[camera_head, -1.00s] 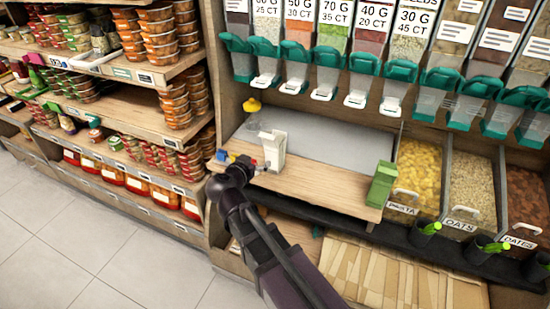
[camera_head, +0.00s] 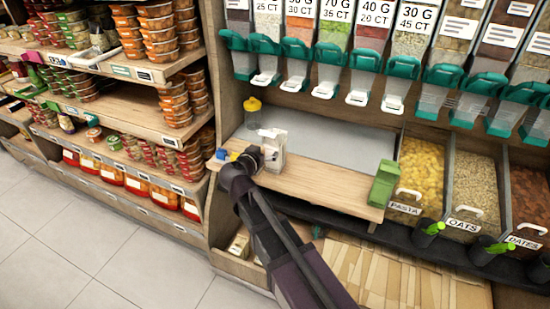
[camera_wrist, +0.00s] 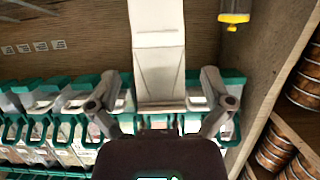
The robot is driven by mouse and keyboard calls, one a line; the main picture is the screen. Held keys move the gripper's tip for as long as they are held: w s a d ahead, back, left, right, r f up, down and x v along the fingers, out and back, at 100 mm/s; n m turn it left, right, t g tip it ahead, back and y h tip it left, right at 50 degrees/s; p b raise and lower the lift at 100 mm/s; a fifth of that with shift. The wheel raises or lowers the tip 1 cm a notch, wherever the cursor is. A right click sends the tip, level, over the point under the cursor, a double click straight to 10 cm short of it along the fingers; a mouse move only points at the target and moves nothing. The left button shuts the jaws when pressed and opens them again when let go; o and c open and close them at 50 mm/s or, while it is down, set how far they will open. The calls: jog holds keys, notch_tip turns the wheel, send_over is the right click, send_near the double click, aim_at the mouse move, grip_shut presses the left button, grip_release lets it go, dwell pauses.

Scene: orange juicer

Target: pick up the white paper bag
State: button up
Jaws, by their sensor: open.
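The white paper bag (camera_head: 272,150) stands upright on the wooden counter (camera_head: 315,188). My gripper (camera_head: 265,155) is at the bag's left front side and hides part of it in the head view. In the wrist view the bag (camera_wrist: 157,45) lies along the middle of the picture. The open fingers of my gripper (camera_wrist: 158,82) are on its left and right, with a visible gap on each side.
A yellow-topped jar (camera_head: 252,115) stands behind the bag. A small blue and yellow item (camera_head: 228,156) is to its left. A green box (camera_head: 383,184) stands at the counter's right end. Dispensers (camera_head: 325,65) hang above. Shelves with tubs (camera_head: 155,48) are at left.

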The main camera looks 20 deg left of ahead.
aim_at(271, 147)
jog(key=shift+x, duration=1.15)
jog(key=shift+w+f+b, duration=0.35)
jog(key=shift+w+b, duration=0.2)
jog(key=shift+w, duration=0.05)
jog(key=shift+b+x, duration=0.55)
jog(key=shift+x, duration=1.4)
jog(key=shift+d, duration=0.15)
jog(key=c, duration=0.5)
